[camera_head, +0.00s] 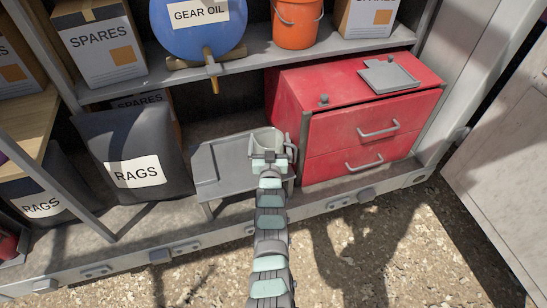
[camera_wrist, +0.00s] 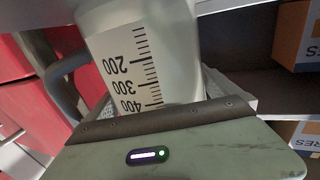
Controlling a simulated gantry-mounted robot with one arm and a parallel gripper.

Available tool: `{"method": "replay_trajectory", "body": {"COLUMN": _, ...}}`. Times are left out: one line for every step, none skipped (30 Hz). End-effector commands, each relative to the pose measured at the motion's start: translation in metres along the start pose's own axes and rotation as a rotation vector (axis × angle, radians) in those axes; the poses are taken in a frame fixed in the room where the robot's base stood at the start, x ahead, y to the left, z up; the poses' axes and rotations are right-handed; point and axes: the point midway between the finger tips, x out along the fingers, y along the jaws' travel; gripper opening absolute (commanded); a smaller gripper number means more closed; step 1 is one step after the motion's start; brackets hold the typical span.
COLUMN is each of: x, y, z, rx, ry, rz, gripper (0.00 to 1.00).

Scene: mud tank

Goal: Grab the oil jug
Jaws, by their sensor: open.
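The oil jug (camera_head: 268,138) is a pale, open-topped jug standing on a grey metal stand in the lower shelf bay. Its grey handle (camera_head: 291,150) is on the right. In the wrist view the jug (camera_wrist: 150,60) is large and close, with black scale marks reading 200, 300 and 400, and the handle (camera_wrist: 62,80) at the left. My gripper (camera_head: 269,156) is open, right at the near side of the jug in the head view. The jug's lower part is hidden behind my gripper. Whether the fingers touch it, I cannot tell.
The grey stand (camera_head: 226,164) sits between a dark rags bag (camera_head: 130,130) and a red drawer cabinet (camera_head: 340,115). A blue gear oil drum (camera_head: 190,38) with a tap and an orange bucket (camera_head: 297,22) are on the shelf above. Gravel ground in front is free.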

Motion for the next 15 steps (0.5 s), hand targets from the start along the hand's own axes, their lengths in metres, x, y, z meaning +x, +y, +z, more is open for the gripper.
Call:
{"method": "replay_trajectory", "body": {"x": 0.0010, "y": -0.0003, "z": 0.0002, "rx": 0.000, "ry": 0.000, "rz": 0.000, "gripper": 1.00}}
{"method": "replay_trajectory", "body": {"x": 0.0010, "y": -0.0003, "z": -0.0001, "rx": 0.000, "ry": 0.000, "rz": 0.000, "gripper": 1.00}}
{"method": "replay_trajectory", "body": {"x": 0.0008, "y": -0.0001, "z": -0.0004, "rx": 0.000, "ry": 0.000, "rz": 0.000, "gripper": 1.00}}
{"method": "replay_trajectory", "body": {"x": 0.0006, "y": -0.0001, "z": -0.0004, "rx": 0.000, "ry": 0.000, "rz": 0.000, "gripper": 1.00}}
{"method": "replay_trajectory", "body": {"x": 0.0006, "y": -0.0001, "z": -0.0005, "rx": 0.000, "ry": 0.000, "rz": 0.000, "gripper": 1.00}}
{"method": "replay_trajectory", "body": {"x": 0.0005, "y": 0.0000, "z": -0.0004, "rx": 0.000, "ry": 0.000, "rz": 0.000, "gripper": 1.00}}
{"method": "replay_trajectory", "body": {"x": 0.0005, "y": 0.0000, "z": -0.0005, "rx": 0.000, "ry": 0.000, "rz": 0.000, "gripper": 0.98}}
{"method": "replay_trajectory", "body": {"x": 0.0005, "y": 0.0001, "z": -0.0004, "rx": 0.000, "ry": 0.000, "rz": 0.000, "gripper": 0.95}}
{"method": "replay_trajectory", "body": {"x": 0.0004, "y": 0.0001, "z": -0.0004, "rx": 0.000, "ry": 0.000, "rz": 0.000, "gripper": 0.92}}
{"method": "replay_trajectory", "body": {"x": 0.0004, "y": 0.0002, "z": -0.0004, "rx": 0.000, "ry": 0.000, "rz": 0.000, "gripper": 0.89}}
{"method": "replay_trajectory", "body": {"x": 0.0004, "y": 0.0002, "z": -0.0004, "rx": 0.000, "ry": 0.000, "rz": 0.000, "gripper": 0.87}}
{"method": "replay_trajectory", "body": {"x": 0.0004, "y": 0.0002, "z": -0.0004, "rx": 0.000, "ry": 0.000, "rz": 0.000, "gripper": 0.84}}
{"method": "replay_trajectory", "body": {"x": 0.0004, "y": 0.0003, "z": -0.0004, "rx": 0.000, "ry": 0.000, "rz": 0.000, "gripper": 0.81}}
{"method": "replay_trajectory", "body": {"x": 0.0004, "y": 0.0003, "z": -0.0004, "rx": 0.000, "ry": 0.000, "rz": 0.000, "gripper": 0.79}}
{"method": "replay_trajectory", "body": {"x": 0.0004, "y": 0.0003, "z": -0.0004, "rx": 0.000, "ry": 0.000, "rz": 0.000, "gripper": 0.75}}
